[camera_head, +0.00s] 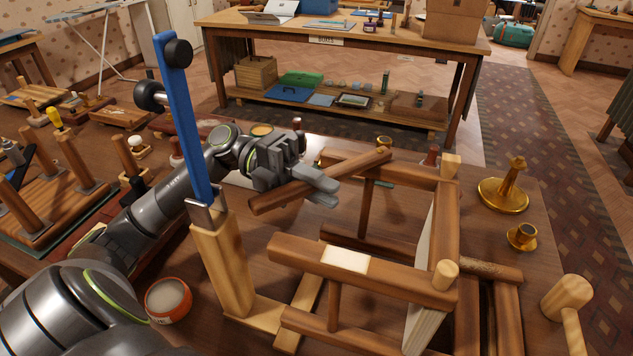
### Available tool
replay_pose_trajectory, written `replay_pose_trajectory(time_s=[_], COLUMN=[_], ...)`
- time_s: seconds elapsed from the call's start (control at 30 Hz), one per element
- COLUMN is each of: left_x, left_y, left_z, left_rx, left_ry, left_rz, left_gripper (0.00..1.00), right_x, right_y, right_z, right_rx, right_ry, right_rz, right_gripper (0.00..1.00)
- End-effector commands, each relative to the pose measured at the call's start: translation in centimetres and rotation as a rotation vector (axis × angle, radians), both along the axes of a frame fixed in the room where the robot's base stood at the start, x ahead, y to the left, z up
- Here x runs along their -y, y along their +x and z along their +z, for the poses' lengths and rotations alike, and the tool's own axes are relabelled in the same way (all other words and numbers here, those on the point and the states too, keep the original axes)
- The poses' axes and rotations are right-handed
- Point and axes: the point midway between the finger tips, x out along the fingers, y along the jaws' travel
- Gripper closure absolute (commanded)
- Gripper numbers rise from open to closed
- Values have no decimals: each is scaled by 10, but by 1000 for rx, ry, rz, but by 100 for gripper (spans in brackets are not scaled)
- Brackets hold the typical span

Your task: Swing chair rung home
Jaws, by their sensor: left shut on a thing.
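My left gripper (322,192) reaches in from the left and is shut on a round brown wooden rung (278,197). The rung slants up to the right, and its right end lies close to the chair's upper rail; I cannot tell whether they touch. The wooden chair frame (385,278) lies on the workbench at centre right, with round legs, rails and a pale patch on the near rail. The gripper's fingers hide the middle of the rung. My right gripper is not in view.
A wooden post (222,262) with an upright blue bar (182,115) stands left of the chair. An orange-rimmed pot (168,300) sits near my arm. A brass candlestick (505,188), a small brass cup (522,237) and a wooden mallet (567,298) stand at right.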

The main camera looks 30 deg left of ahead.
Motion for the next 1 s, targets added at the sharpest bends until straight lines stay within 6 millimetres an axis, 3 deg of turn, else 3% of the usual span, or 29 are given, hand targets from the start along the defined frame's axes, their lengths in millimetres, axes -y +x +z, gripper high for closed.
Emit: replay_pose_trajectory(time_s=[0.4, 0.9, 0.93, 1.0], left_x=[33, 39, 39, 39], left_y=[-7, -7, -7, -6], left_z=[-1, -1, -1, -1], left_rx=[-2, -1, -1, -1], left_ry=[5, 2, 2, 1], left_rz=[258, 312, 312, 313], left_gripper=[100, 100, 81, 72], right_x=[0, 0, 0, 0], right_y=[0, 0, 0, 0], right_z=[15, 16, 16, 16], right_rx=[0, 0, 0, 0], right_ry=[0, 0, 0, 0], right_rz=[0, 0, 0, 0], right_gripper=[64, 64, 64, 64])
